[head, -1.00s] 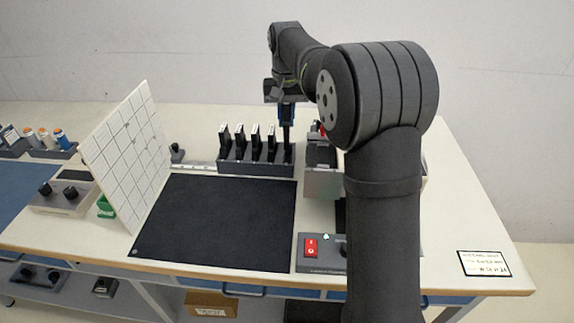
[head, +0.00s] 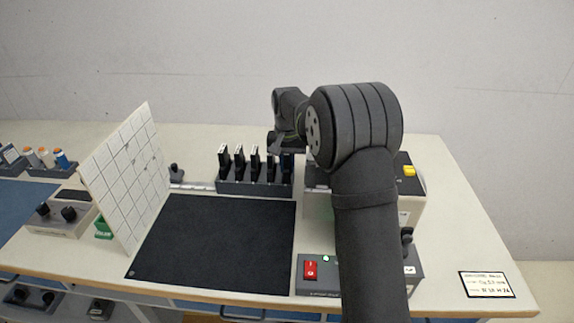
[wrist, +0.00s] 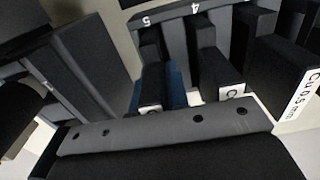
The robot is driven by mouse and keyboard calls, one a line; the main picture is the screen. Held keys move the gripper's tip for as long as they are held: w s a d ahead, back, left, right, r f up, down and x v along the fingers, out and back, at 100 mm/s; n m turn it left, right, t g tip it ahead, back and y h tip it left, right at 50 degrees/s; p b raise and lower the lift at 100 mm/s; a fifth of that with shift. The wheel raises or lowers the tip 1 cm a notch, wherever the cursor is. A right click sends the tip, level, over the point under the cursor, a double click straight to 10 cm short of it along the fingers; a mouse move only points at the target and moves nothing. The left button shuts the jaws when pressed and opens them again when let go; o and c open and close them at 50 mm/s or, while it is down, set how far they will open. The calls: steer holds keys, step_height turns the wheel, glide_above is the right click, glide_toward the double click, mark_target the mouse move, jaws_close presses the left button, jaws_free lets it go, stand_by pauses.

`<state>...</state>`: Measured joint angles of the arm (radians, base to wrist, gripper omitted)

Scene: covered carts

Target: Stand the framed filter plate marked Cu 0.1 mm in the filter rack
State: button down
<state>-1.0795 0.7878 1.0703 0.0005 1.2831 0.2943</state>
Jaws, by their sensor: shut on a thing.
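The dark filter rack (head: 254,188) stands behind the black mat. Several black framed plates stand in it with white labels facing up, such as the leftmost plate (head: 224,157). My gripper (head: 287,160) is low over the rack's right end, shut on a dark framed plate (wrist: 149,88). This plate is upright at the place numbered 5; its label is mostly hidden, so I cannot read its marking. A blue fingertip shows beside it in the wrist view. A neighbouring plate (wrist: 218,72) is at number 4. A plate marked Cu 0.5 mm (wrist: 285,72) is farther right.
A grey device with a yellow button (head: 409,170) stands close right of the rack, partly behind my arm. A white gridded panel (head: 125,175) leans at left. The black mat (head: 215,245) is clear. A control box with a red switch (head: 310,270) is in front.

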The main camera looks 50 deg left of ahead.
steer(key=shift+f, duration=0.15)
steer(key=c, duration=1.4)
jaws_free()
step_height(320, 180, up, 12)
steer(key=shift+r, duration=0.15)
step_height(320, 180, down, 12)
steer(key=shift+r, duration=1.8)
